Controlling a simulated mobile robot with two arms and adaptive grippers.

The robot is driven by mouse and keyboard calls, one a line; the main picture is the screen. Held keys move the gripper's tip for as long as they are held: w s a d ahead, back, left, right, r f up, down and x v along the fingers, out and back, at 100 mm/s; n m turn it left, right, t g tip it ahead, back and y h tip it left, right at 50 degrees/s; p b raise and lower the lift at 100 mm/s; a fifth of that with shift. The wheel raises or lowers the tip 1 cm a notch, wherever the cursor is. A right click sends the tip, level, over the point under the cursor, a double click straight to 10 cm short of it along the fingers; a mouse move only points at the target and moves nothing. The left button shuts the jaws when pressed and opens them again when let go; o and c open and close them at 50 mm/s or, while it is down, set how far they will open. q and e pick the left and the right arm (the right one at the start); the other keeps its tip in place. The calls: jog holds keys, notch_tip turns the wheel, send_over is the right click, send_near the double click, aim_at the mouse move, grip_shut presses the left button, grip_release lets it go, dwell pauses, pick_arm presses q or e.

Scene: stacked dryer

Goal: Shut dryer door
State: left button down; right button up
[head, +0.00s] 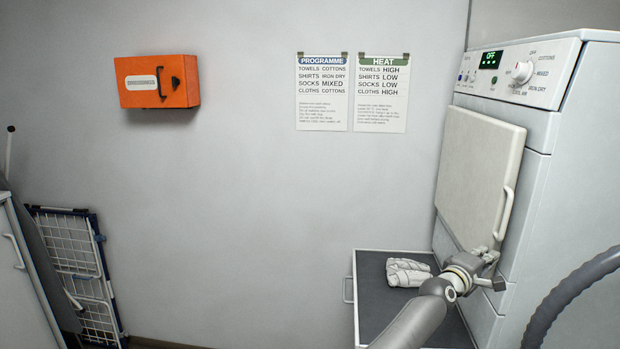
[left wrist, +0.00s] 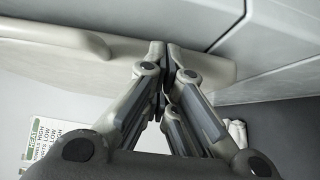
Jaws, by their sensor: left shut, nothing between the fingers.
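The dryer (head: 548,170) stands at the right in the head view. Its pale cream door (head: 478,170) lies close against the front, with a handle (head: 504,212) along its right side. I cannot tell whether it is fully shut. My left gripper (head: 490,268) is at the door's lower right corner, just below the handle. In the left wrist view, my left gripper (left wrist: 168,72) has its fingers together and empty, their tips by the edge of the cream door (left wrist: 200,66). Whether they touch it is unclear. My right gripper is not in view.
A pull-out shelf (head: 373,292) below the door holds white folded cloth (head: 408,272). An orange box (head: 157,82) and two printed charts (head: 350,112) hang on the wall. A folded drying rack (head: 80,260) leans at the left. The floor between is mostly unseen.

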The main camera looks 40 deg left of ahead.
pick_arm(q)
jog(key=shift+d+r, duration=0.25)
jog(key=shift+r, duration=0.05)
